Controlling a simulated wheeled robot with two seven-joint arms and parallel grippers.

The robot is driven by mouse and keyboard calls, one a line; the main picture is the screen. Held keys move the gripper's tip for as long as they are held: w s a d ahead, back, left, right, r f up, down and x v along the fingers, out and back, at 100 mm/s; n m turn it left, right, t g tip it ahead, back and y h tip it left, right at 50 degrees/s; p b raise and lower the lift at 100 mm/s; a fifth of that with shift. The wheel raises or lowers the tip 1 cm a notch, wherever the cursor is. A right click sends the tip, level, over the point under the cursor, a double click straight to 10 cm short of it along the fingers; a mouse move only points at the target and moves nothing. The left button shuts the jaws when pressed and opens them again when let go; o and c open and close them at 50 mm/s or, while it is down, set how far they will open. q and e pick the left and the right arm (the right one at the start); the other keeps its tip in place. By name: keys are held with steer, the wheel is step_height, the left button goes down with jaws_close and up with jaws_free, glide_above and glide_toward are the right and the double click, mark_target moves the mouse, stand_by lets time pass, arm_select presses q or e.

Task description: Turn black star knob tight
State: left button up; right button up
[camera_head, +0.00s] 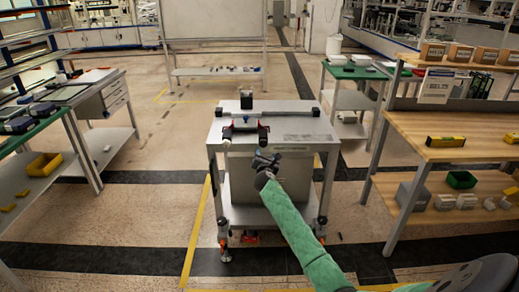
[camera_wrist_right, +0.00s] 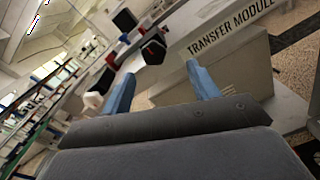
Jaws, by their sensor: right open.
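A grey cart (camera_head: 304,135) stands ahead with a small fixture on its top. Dark knob-like parts sit at the fixture's front, one at the left (camera_head: 227,133) and one at the right (camera_head: 263,133). In the right wrist view black parts with red show, one (camera_wrist_right: 154,48) just beyond the fingers; I cannot tell which is the star knob. My right gripper (camera_head: 264,160) is in front of the cart's front edge, short of the fixture. In the wrist view its two blue fingers (camera_wrist_right: 164,88) are apart with nothing between them. My left gripper is not in view.
A panel marked "TRANSFER MODULE" (camera_wrist_right: 235,68) is on the cart's front, close to the right finger. A wooden bench (camera_head: 440,150) is at right, a green-topped bench (camera_head: 32,134) at left.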

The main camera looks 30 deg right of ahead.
mark_target(263, 144)
steer(key=shift+w+d+r+n, duration=0.1)
steer(key=shift+w+d+n, duration=0.45)
steer(key=shift+w, duration=0.6)
steer(key=shift+w+d+n, duration=0.4)
steer(key=shift+w+d, duration=0.2)
steer(key=shift+w, duration=0.55)
steer(key=shift+w+d+r+n, duration=0.1)
steer(key=shift+w+d+n, duration=0.45)
steer(key=shift+w, duration=0.6)
steer(key=c, duration=1)
